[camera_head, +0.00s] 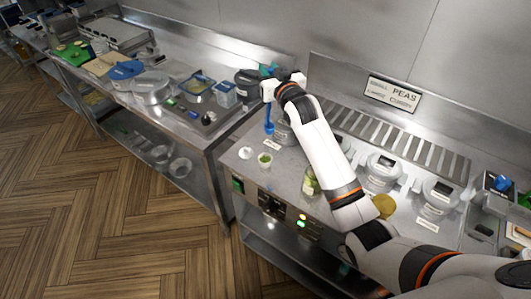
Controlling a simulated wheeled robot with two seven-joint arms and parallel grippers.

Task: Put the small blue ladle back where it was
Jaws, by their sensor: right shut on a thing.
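My right arm reaches in from the lower right across the frying range. My right gripper (268,91) is over the range's left end, near the gap to the neighbouring counter. It is shut on the small blue ladle (269,127), whose blue shaft hangs below the jaws, roughly upright. The ladle's lower end is beside a grey lidded pot (284,132), partly behind my arm. I cannot tell whether the ladle touches the pot or the range top. My left gripper is out of view.
A small cup with green contents (265,160) and a white lid (246,153) stand on the range (237,168) near its front. A jar (310,183) is beside my arm. Lidded pots (383,170) stand to the right. The left counter holds a blue container (224,94) and a dark pot (248,82).

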